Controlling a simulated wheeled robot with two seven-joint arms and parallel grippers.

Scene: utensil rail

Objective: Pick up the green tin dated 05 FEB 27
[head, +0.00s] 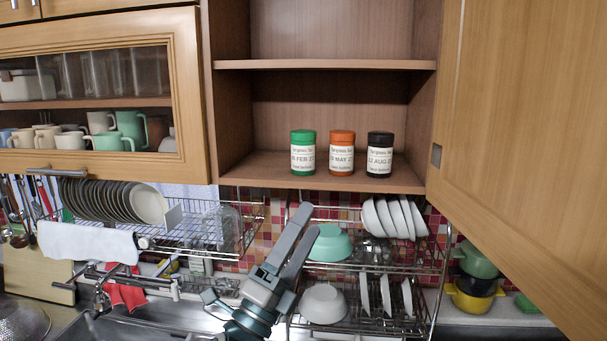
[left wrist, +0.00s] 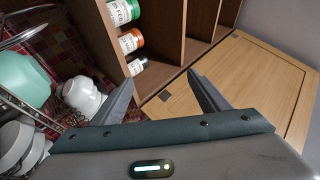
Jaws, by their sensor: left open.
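The green tin (head: 303,152) stands upright on the lower shelf of the open cabinet, leftmost of three tins. Its white label reads a date ending "FEB 27" or similar; the first digits are hard to read. It also shows at the top of the left wrist view (left wrist: 122,11). My left gripper (head: 305,232) is open and empty, below the cabinet in front of the dish rack, lower than the green tin and apart from it. Its two fingers show in the left wrist view (left wrist: 158,88). My right gripper is not in view.
An orange tin (head: 342,153) and a black tin (head: 380,155) stand to the right of the green tin. The cabinet's open door (head: 520,150) is on the right. A wire dish rack (head: 440,262) with bowls and plates hangs below the shelf (head: 240,173). The upper shelf looks empty.

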